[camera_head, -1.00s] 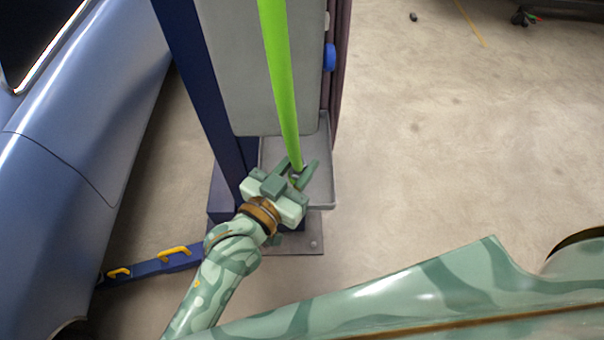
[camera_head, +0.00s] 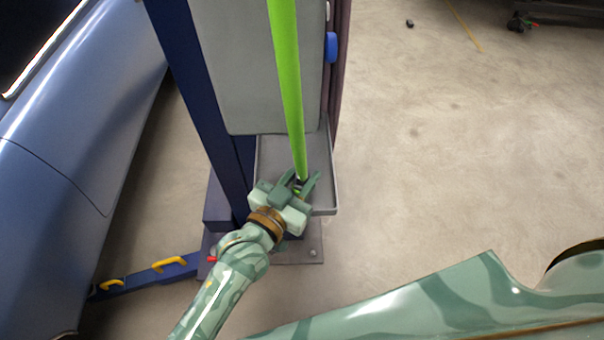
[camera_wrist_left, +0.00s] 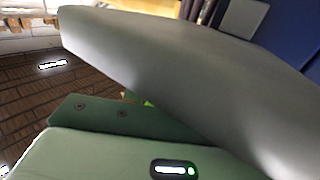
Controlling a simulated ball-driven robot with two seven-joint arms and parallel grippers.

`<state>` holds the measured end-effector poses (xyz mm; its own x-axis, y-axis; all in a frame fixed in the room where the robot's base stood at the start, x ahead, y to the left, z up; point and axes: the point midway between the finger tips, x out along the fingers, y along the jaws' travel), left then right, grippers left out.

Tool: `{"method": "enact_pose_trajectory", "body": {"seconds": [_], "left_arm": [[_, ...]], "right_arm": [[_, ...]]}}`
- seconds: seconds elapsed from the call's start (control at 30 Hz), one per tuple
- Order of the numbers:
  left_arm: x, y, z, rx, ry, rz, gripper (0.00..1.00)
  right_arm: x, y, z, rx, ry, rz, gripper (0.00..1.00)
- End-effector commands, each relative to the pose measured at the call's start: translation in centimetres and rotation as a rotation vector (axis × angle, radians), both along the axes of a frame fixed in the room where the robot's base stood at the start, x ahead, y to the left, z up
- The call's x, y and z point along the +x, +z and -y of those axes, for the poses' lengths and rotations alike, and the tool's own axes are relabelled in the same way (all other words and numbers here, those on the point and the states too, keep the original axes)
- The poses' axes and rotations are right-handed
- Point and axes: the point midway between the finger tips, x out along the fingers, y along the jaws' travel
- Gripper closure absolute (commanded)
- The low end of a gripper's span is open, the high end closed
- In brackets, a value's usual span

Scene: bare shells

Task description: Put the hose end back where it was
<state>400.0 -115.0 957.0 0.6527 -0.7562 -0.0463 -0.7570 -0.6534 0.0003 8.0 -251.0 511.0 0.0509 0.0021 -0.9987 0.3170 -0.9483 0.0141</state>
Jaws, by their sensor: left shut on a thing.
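A bright green hose (camera_head: 288,90) hangs down in front of a grey cabinet (camera_head: 265,70) in the head view. My left gripper (camera_head: 304,184) is shut on the hose's dark lower end (camera_head: 300,183), above a grey tray (camera_head: 326,200) at the cabinet's foot. In the left wrist view a large grey surface fills much of the picture, and only a speck of green (camera_wrist_left: 148,103) shows behind my gripper's parts. The fingertips are hidden there. My right gripper is not in view.
A dark blue post (camera_head: 195,80) stands left of the cabinet. A blue car body (camera_head: 70,130) is at the left, and a blue floor bar with yellow handles (camera_head: 170,264) lies between them. A blue knob (camera_head: 331,47) sits on the cabinet's side.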

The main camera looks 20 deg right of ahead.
Motion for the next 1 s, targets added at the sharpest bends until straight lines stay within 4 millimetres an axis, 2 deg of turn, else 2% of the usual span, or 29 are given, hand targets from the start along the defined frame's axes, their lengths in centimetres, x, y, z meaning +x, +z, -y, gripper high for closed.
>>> {"method": "enact_pose_trajectory", "body": {"seconds": [0.27,0.3,0.37,0.63,0.77,0.87,1.0], "left_arm": [[0.0,-0.7,0.0,0.001,0.000,-0.001,1.00],[0.0,-0.7,0.0,0.002,0.000,-0.001,0.66],[0.0,-0.7,0.0,0.002,0.000,-0.001,0.50],[0.0,-0.7,0.0,0.003,0.000,-0.001,0.50],[0.0,0.5,0.0,0.001,0.000,0.001,0.50],[-1.1,0.7,-1.3,0.006,0.000,0.000,0.50],[-3.4,0.9,-4.0,0.006,-0.001,0.000,0.50]], "right_arm": [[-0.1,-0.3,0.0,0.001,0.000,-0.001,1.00],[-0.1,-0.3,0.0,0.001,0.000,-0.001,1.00],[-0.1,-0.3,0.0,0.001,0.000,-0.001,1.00],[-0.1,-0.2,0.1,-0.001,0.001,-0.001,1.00],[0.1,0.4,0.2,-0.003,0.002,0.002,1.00],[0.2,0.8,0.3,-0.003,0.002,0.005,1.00],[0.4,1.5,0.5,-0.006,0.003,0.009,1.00]]}}
